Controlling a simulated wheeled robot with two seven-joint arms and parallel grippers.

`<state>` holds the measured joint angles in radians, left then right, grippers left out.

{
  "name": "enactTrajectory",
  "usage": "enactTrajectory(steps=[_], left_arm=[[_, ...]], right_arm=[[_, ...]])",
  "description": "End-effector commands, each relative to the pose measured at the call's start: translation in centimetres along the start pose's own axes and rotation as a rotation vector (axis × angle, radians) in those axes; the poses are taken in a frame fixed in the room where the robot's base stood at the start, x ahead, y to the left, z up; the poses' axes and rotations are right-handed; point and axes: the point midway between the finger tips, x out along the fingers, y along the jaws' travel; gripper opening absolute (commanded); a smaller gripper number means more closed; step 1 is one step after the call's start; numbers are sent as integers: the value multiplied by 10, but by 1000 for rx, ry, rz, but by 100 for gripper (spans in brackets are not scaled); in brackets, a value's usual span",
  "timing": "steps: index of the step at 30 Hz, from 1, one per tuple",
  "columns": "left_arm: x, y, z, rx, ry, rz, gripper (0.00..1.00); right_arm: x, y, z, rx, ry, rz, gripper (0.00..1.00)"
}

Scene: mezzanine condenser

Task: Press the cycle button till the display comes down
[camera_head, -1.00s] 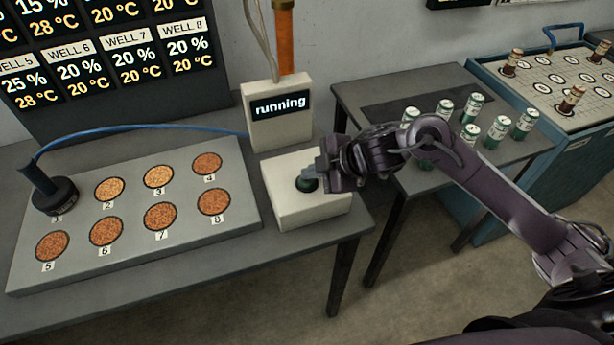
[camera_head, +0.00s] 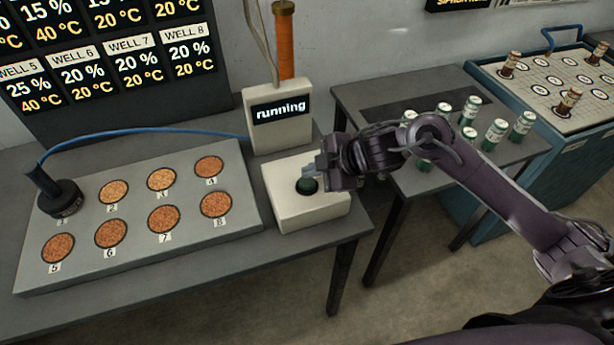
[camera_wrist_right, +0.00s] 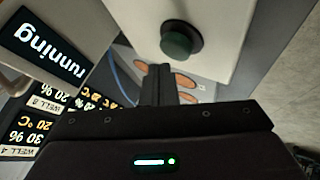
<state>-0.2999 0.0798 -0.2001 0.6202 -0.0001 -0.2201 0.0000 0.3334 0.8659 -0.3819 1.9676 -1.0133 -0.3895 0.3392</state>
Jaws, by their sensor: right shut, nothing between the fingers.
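The dark green cycle button (camera_head: 307,186) sits on top of a white box (camera_head: 305,212) on the grey table. It also shows in the right wrist view (camera_wrist_right: 181,40), uncovered. The white display unit (camera_head: 281,135) behind the box reads "running" on its black screen (camera_head: 281,109). My right gripper (camera_head: 312,171) is shut and empty, its fingertips just behind and above the button, seemingly apart from it. In the right wrist view the shut fingers (camera_wrist_right: 158,85) lie beside the button. My left gripper is not in view.
A grey block (camera_head: 140,215) with numbered round wells stands left, with a black cabled head (camera_head: 60,200) on well 1. A well readings board (camera_head: 110,60) hangs behind. Several green-white canisters (camera_head: 470,110) stand on the right table, near my arm.

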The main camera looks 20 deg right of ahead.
Motion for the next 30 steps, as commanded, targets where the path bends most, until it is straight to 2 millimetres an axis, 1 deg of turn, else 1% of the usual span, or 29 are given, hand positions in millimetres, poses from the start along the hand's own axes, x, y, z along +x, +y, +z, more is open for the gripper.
enactTrajectory(steps=[8, 23, 25, 30], left_arm=[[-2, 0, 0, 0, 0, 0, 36], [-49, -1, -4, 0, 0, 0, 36], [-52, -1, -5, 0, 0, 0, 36], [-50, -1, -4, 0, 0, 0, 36]], right_arm=[[-2, 1, -1, 0, 0, 1, 0], [-34, 25, -25, 0, 0, 1, 0], [-36, 26, -26, 0, 0, 0, 0], [-34, 25, -25, 0, 0, 1, 0]])
